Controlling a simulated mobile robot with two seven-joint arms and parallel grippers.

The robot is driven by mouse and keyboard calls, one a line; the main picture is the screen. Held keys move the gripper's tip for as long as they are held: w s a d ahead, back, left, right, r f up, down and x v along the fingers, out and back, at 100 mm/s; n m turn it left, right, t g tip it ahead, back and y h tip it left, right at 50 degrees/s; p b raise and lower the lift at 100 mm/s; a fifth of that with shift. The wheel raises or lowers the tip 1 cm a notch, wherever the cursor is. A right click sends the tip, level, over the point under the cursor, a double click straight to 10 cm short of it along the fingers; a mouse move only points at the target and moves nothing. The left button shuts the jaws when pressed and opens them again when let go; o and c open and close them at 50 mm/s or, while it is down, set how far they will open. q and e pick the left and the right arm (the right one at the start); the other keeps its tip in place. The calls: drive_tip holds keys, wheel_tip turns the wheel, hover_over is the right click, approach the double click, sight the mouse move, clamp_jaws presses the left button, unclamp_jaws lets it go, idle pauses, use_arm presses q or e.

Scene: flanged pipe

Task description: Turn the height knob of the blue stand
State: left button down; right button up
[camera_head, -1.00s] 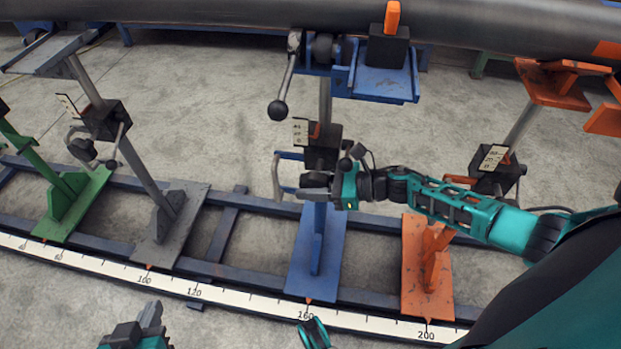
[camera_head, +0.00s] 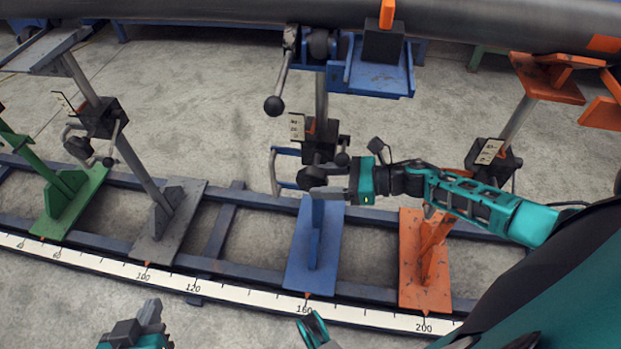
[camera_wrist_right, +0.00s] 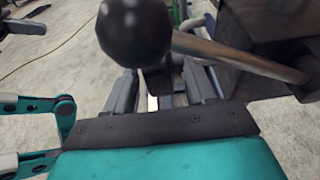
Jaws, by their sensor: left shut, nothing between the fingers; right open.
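The blue stand (camera_head: 315,250) stands in the middle of the head view, with a black clamp box (camera_head: 321,135) on its post. A dark round knob (camera_head: 311,177) sits low in front of the box, and a small black ball (camera_head: 342,160) is beside it. My right gripper (camera_head: 328,194) is open just below and right of the knob; contact cannot be told. In the right wrist view a black ball (camera_wrist_right: 135,28) on a metal rod (camera_wrist_right: 235,55) is close above the gripper's palm. My left gripper (camera_head: 151,312) is shut and empty at the bottom left, far from the stand.
A large pipe (camera_head: 220,12) runs across the top. A lever with a black ball (camera_head: 273,105) hangs under the blue stand's head. An orange stand (camera_head: 425,275) is close on the right, under my right arm. A grey stand (camera_head: 165,230) and a green stand (camera_head: 70,205) are left.

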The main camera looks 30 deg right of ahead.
drive_tip(key=v, duration=0.9)
drive_tip(key=shift+p, duration=0.35)
drive_tip(key=shift+a, duration=0.15)
